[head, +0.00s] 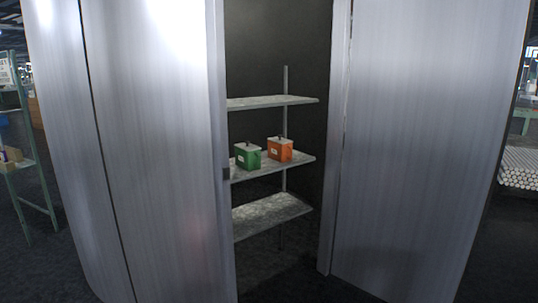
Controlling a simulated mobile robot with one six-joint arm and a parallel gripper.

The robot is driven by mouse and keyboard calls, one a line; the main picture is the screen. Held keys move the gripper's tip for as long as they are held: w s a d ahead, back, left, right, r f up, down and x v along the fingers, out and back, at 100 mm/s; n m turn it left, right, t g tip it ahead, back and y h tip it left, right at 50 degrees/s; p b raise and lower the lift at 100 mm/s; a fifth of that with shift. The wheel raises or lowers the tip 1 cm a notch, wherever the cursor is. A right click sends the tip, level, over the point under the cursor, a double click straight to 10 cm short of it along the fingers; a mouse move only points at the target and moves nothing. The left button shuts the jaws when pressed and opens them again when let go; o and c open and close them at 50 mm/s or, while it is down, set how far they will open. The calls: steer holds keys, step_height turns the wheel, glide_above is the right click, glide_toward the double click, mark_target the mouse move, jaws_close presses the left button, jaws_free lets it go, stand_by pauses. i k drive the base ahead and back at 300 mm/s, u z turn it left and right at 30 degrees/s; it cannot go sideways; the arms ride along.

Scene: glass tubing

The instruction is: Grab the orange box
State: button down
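The orange box (280,150) stands upright on the middle shelf (299,161) inside a tall metal enclosure, seen through its open doorway in the head view. It has a pale top with a small dark knob and a light label on its front. A green box (248,156) of similar shape stands just to its left, nearer the door edge. My gripper does not show in this view.
Brushed metal panels (150,150) and (430,150) flank the narrow opening. An upper shelf (270,101) and a lower shelf (270,214) look empty. A green rack (36,170) stands at far left; pale tubes (520,167) lie stacked at far right.

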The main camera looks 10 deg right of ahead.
mark_target(281, 153)
steer(key=u, duration=0.1)
steer(key=i, duration=0.95)
steer(key=z, duration=0.05)
